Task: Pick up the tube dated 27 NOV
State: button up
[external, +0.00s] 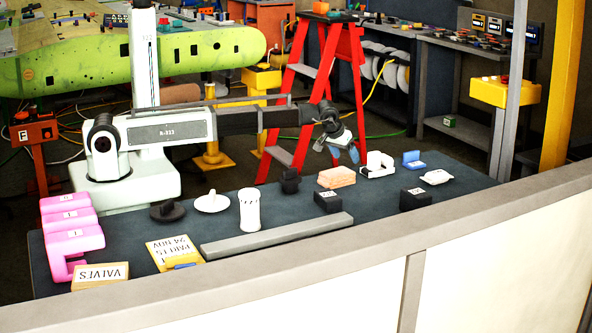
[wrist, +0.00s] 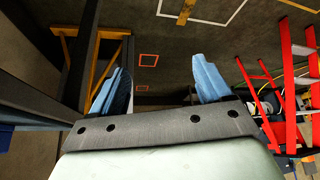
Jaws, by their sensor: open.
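My gripper (external: 345,153) is open and empty, held above the far side of the dark bench. In the wrist view its two blue fingers (wrist: 160,85) stand apart with nothing between them. I cannot read the date 27 NOV on anything, so I cannot tell which item is the tube. A white cylinder (external: 250,211) with dark marks near its top stands upright at the bench's middle. A small white item (external: 437,177) with a dark mark lies near the right end. My gripper touches neither.
A red ladder (external: 357,80) stands behind.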

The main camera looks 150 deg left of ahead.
jog(key=w+d+r+n+t+h, duration=0.1)
jog(key=w+d+r, duration=0.3)
jog(key=r, duration=0.5)
jog(key=w+d+r+n, duration=0.1)
jog(key=w+d+r, duration=0.1)
jog(key=w+r, duration=0.6)
jog(key=w+d+r+t+h, duration=0.1)
jog(key=w+d+r+h, duration=0.1)
jog(key=w+d+r, duration=0.55)
jog(key=m+h, duration=0.3)
jog(key=m, duration=0.1)
send_over(249, 193)
jog(key=f, duration=0.4)
jog(key=shift+a, duration=0.25)
jog(key=shift+d+f, duration=0.1)
jog(key=shift+d, duration=0.15)
jog(key=shift+f, duration=0.3)
notch_tip(249, 193, down, 8)
jog(key=shift+r, duration=0.2)
jog(key=shift+s+a+f, duration=0.1)
jog(key=shift+s+f, duration=0.1)
jog(key=shift+f, duration=1.15)
jog(key=shift+s+a+f, duration=0.1)
jog(key=shift+s+f, duration=0.1)
jog(key=shift+f, duration=1.1)
jog(key=c, duration=1.2)
